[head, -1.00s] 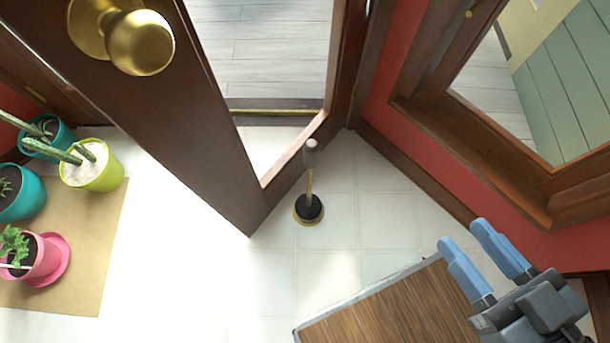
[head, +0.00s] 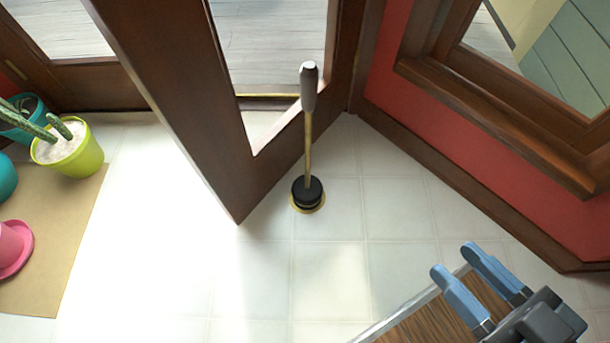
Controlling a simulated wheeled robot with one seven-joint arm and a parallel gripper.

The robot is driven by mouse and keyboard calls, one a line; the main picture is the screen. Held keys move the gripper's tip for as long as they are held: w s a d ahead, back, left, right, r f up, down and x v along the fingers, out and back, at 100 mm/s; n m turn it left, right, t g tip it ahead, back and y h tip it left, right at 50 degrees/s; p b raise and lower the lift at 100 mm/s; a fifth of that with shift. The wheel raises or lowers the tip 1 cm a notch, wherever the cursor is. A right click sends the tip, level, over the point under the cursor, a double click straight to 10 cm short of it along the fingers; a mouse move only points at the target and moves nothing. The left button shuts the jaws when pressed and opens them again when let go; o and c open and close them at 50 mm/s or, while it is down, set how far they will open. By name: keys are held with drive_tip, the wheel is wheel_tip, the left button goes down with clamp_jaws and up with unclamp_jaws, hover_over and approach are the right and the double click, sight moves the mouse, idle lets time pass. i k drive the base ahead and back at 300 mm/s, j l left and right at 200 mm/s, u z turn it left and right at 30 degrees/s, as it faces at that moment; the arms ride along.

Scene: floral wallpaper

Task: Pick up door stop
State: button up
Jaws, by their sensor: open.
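The door stop (head: 308,135) stands upright on the tiled floor near the middle of the head view. It has a black round base with a gold rim, a thin gold rod and a grey-brown grip on top. It stands beside the lower part of the open brown door (head: 200,110); I cannot tell whether they touch. My gripper (head: 470,270) is at the lower right, with two blue fingers spread apart and nothing between them. It is well apart from the door stop, to its right and lower in the picture.
A red wall (head: 480,160) with brown trim and a window runs along the right. A wooden board with a metal edge (head: 440,316) lies beneath my gripper. A lime pot (head: 70,150) and a pink pot (head: 12,250) are at left by a tan mat (head: 60,225). The middle floor is clear.

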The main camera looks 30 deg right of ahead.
sight(307, 189)
drive_tip(key=k+j, duration=0.35)
drive_tip(key=i+l+u, duration=0.2)
drive_tip(key=i+u, duration=0.25)
drive_tip(key=i+l+u, duration=0.2)
drive_tip(key=u, duration=0.2)
drive_tip(key=i+l+u, duration=0.1)
drive_tip(key=l+u, duration=0.3)
drive_tip(key=l, duration=0.25)
